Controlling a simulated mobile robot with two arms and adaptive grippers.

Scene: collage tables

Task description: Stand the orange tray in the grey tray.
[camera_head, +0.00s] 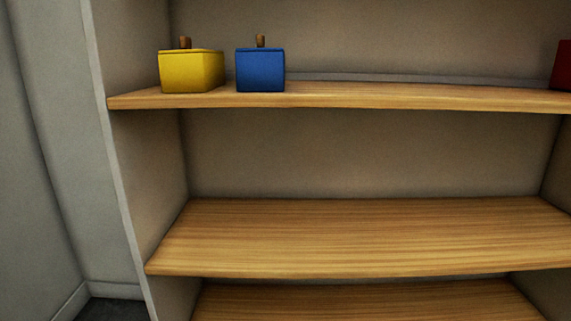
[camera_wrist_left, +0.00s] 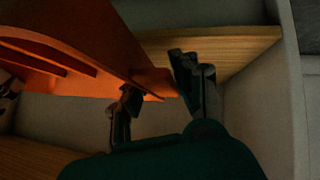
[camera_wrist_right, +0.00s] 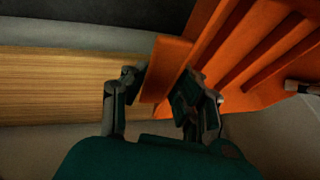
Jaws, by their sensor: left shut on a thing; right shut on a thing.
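The orange tray shows in the left wrist view (camera_wrist_left: 95,35) and in the right wrist view (camera_wrist_right: 225,50), with raised ribs or dividers. My left gripper (camera_wrist_left: 155,82) is shut on one edge of it. My right gripper (camera_wrist_right: 158,85) is shut on another edge, with a finger on each side of the rim. The tray is held up near wooden shelving. Neither gripper nor the orange tray shows in the head view. I cannot make out the grey tray in any view.
A shelf unit fills the head view. Its upper board (camera_head: 400,97) bears a yellow box (camera_head: 190,73), a blue box (camera_head: 260,72) and a red thing (camera_head: 565,66) cut off at the right edge. The middle board (camera_head: 360,235) is bare where visible. A grey side panel (camera_head: 125,150) bounds it at left.

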